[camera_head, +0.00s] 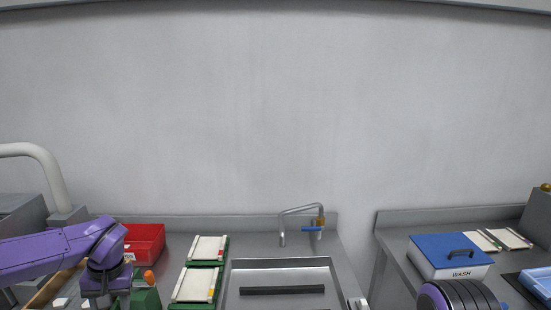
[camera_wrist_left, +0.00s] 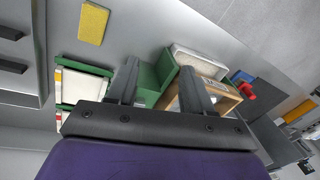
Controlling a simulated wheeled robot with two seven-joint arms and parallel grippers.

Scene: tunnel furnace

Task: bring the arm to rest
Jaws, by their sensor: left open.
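My left arm comes in from the left in the head view, purple with a dark wrist. Its gripper (camera_head: 106,298) points down at the bottom left, partly cut off by the frame edge. In the left wrist view the two fingers (camera_wrist_left: 158,88) stand apart with nothing held between them. A green box (camera_wrist_left: 154,76) shows behind and between the fingers. A purple and dark rounded part of my right arm shows at the bottom right of the head view. My right gripper is not seen.
A red bin (camera_head: 146,243) and a green object with an orange knob (camera_head: 149,276) are close to the left gripper. Green trays with pale boards (camera_head: 207,249) lie left of the sink (camera_head: 282,264) and tap (camera_head: 319,222). A blue-lidded WASH box (camera_head: 450,252) stands on the right bench.

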